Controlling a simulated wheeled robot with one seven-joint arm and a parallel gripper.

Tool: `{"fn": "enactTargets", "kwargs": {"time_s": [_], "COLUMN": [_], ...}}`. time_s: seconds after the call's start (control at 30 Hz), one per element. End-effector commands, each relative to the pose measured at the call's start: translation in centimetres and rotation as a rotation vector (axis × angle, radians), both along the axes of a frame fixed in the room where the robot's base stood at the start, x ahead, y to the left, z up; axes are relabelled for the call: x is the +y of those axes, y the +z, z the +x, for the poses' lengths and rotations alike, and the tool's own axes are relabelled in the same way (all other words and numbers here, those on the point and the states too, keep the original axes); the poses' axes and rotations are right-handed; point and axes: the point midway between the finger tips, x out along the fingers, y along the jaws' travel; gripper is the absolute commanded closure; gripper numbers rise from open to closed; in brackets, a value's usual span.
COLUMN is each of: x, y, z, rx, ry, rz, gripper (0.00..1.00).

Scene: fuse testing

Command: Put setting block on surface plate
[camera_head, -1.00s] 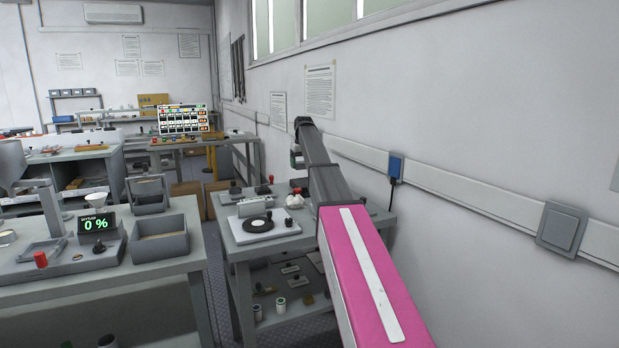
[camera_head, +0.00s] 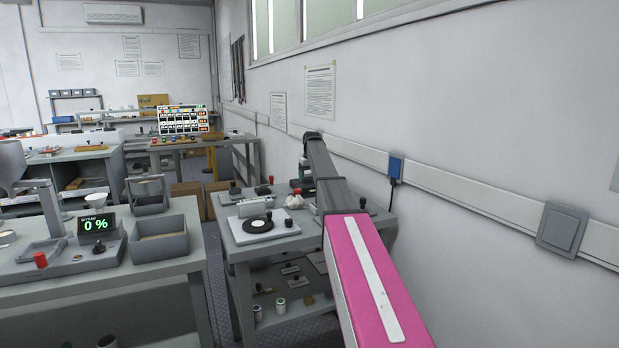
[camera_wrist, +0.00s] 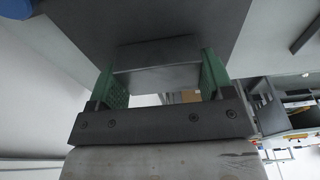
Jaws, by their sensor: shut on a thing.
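In the wrist view my gripper (camera_wrist: 160,72) has two green fingers closed on a dark grey block (camera_wrist: 157,76), which I take to be the setting block. Its lower end is hidden by the gripper body. A larger flat dark grey surface (camera_wrist: 185,22) lies beyond the block; I cannot tell whether it is the surface plate or whether the block touches it. In the head view my arm reaches over the right side of the small grey table and hides most of the gripper and the block.
The small table (camera_head: 234,246) carries a white plate with a black disc (camera_head: 257,226), a crumpled white item (camera_head: 294,201) and several small knobbed parts. The wall stands close on the right, with a blue socket (camera_head: 396,167). A bench with a grey bin (camera_head: 160,247) stands at left.

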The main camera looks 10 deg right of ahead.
Motion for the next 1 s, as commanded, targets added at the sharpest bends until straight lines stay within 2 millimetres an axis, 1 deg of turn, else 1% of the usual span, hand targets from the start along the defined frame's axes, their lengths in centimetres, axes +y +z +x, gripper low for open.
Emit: {"fn": "enactTargets", "kwargs": {"time_s": [0.2,0.23,0.3,0.53,0.67,0.77,1.0], "x": [0.0,0.0,0.0,0.0,0.0,-0.1,-0.2], "y": [-0.2,-0.3,-0.3,-0.2,0.7,2.1,7.0], "z": [0.0,0.0,0.0,0.0,-0.1,-0.3,-1.0], "rx": [0.000,0.001,0.001,0.000,0.000,0.000,-0.002], "ry": [0.000,0.000,0.000,0.000,0.000,0.000,0.000], "rz": [0.000,0.000,0.000,0.000,0.000,0.000,-0.001], "gripper": [0.75,0.19,0.00,0.00,0.00,0.00,0.00]}}
